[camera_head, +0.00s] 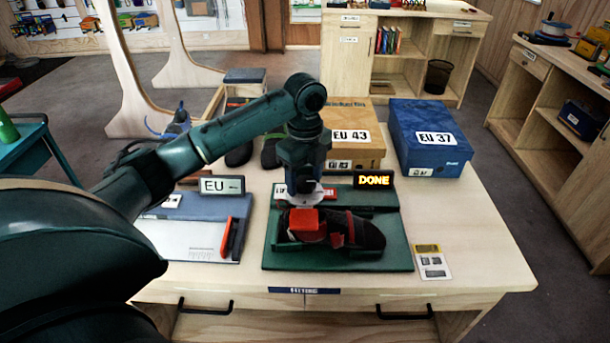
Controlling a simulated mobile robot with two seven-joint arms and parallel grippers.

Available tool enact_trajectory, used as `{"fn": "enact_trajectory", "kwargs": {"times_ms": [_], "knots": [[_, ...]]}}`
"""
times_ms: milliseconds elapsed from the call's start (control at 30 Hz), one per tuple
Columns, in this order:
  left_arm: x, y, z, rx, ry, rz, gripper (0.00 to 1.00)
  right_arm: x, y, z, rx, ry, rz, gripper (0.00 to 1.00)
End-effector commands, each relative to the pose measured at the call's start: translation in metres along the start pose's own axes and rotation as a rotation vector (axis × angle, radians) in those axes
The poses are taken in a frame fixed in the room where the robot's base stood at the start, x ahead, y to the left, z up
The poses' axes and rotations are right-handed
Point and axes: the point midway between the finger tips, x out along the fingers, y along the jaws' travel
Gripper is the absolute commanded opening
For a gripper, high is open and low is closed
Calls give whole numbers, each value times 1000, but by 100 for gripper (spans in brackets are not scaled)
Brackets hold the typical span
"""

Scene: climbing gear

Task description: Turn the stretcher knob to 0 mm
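The stretcher is a dark green base (395,255) on the table, with a black and red climbing shoe (365,232) lying on it. A red block-shaped part (308,225) shows at the shoe's left end; I cannot tell if it is the knob. A small display (374,180) behind the shoe reads "DONE" in yellow letters. My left gripper (304,198) points down at the back left of the stretcher, just behind the red part. Its fingertips are mostly hidden, so its opening and any contact are unclear. No knob scale is readable. My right gripper is not in view.
An orange-brown EU 43 box (350,155) and a blue EU 37 box (430,140) stand behind the stretcher. A measuring board (185,240) with an EU display (222,185) lies to its left. A small card (432,262) lies to its right. The table's right side is clear.

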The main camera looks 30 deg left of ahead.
Motion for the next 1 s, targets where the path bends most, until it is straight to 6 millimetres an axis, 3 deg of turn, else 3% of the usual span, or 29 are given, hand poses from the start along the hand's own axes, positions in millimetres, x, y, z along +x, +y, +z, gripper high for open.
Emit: {"fn": "enact_trajectory", "kwargs": {"times_ms": [467,767,1000], "knots": [[0,0,0,0,0,0,20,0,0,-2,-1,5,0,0],[0,0,0,-42,0,0,20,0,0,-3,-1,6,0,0],[0,0,0,-184,2,1,20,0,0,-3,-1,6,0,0]]}}
